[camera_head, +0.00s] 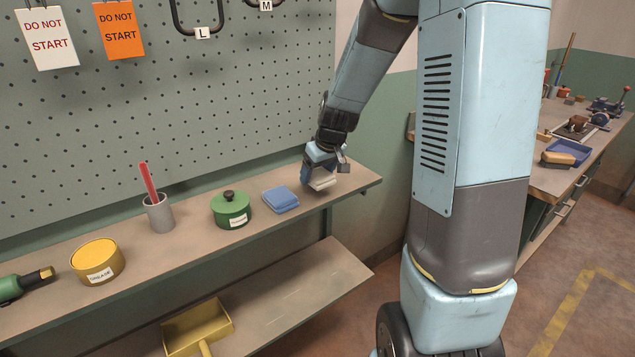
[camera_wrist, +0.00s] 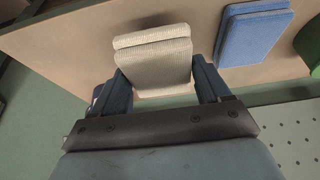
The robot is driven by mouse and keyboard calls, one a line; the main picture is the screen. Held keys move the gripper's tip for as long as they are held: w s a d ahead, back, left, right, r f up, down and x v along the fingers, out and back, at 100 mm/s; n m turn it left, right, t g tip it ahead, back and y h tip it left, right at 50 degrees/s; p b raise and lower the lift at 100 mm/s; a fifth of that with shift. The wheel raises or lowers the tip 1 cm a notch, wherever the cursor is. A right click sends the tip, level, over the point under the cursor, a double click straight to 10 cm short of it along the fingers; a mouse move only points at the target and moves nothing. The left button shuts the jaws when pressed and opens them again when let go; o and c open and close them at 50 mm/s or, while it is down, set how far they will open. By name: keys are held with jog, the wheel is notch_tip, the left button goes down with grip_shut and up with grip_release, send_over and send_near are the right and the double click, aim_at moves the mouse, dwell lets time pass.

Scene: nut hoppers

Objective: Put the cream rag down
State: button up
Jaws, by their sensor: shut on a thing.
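The cream rag (camera_wrist: 153,62) is a folded, ribbed cloth held between the two fingers of my gripper (camera_wrist: 160,82) in the wrist view. In the head view my gripper (camera_head: 325,172) is over the right end of the upper shelf (camera_head: 235,245), with the cream rag (camera_head: 322,183) below it. The rag is at or just above the shelf top; I cannot tell whether it touches. The fingers hide part of it in the head view.
A folded blue rag (camera_head: 281,199) lies just left of my gripper. Further left are a green lidded pot (camera_head: 231,210), a grey cup (camera_head: 159,213) with a red stick, and a yellow tin (camera_head: 97,261). A pegboard (camera_head: 180,110) rises behind. The shelf's right end is clear.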

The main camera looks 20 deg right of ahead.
aim_at(319, 174)
notch_tip(319, 174, down, 3)
jog(key=shift+w+a+f, duration=0.1)
jog(key=shift+a, duration=0.05)
jog(key=shift+f, duration=0.1)
jog(key=shift+f, duration=0.3)
